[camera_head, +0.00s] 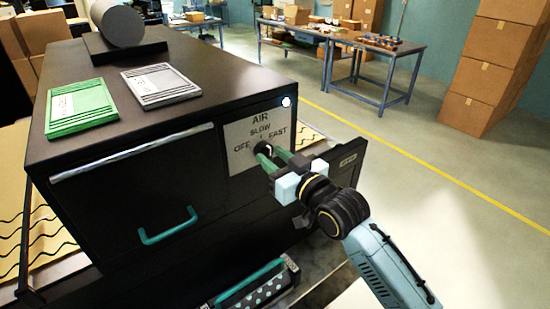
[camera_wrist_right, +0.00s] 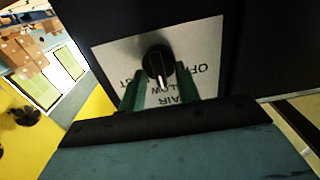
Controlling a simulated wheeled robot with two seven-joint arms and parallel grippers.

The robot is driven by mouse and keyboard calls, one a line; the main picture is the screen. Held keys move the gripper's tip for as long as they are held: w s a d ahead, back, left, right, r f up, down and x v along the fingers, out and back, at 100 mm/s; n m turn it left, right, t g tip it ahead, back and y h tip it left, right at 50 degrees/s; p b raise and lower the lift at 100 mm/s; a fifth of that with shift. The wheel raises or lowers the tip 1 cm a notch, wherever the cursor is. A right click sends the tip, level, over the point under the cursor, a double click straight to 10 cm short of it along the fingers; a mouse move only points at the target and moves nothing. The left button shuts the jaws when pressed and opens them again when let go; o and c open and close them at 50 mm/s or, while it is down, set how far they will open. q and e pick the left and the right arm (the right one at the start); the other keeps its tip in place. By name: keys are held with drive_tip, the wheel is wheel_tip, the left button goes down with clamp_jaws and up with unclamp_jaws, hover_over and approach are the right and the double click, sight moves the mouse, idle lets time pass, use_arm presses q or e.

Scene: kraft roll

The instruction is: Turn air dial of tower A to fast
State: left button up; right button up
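The air dial (camera_wrist_right: 157,62) is a round black knob with a white pointer mark on a pale panel (camera_head: 240,145) reading AIR, SLOW, OFF and FAST. The panel is on the front of a black cabinet (camera_head: 110,190). In the wrist view, which shows the panel upside down, the pointer faces the SLOW and AIR lettering. My right gripper (camera_head: 268,153) is at the dial, its green fingers apart on either side of it. In the wrist view the fingers (camera_wrist_right: 168,92) show a gap beside the knob; contact cannot be told. My left gripper is not in view.
A green tray (camera_head: 80,108) and a grey tray (camera_head: 160,86) lie on the cabinet top, with a grey cylinder (camera_head: 118,22) behind. A teal handle (camera_head: 168,228) juts from the front. Workbenches (camera_head: 345,40) and stacked cartons (camera_head: 500,60) stand far behind; floor on the right is clear.

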clamp_jaws()
drive_tip(key=m+p, duration=0.3)
drive_tip(key=shift+r, duration=0.15)
drive_tip(key=m+p, duration=0.2)
drive_tip(key=m, duration=0.2)
drive_tip(key=shift+w+d+m+p, duration=0.1)
drive_tip(key=shift+m+p, duration=0.25)
drive_tip(key=shift+m, duration=0.05)
drive_tip(key=shift+f+m+p, duration=0.15)
drive_tip(key=shift+m+p, duration=0.15)
drive_tip(key=shift+m, duration=0.7)
drive_tip(key=shift+f+m+p, duration=0.1)
drive_tip(key=shift+m+p, duration=0.2)
drive_tip(key=shift+m, duration=0.7)
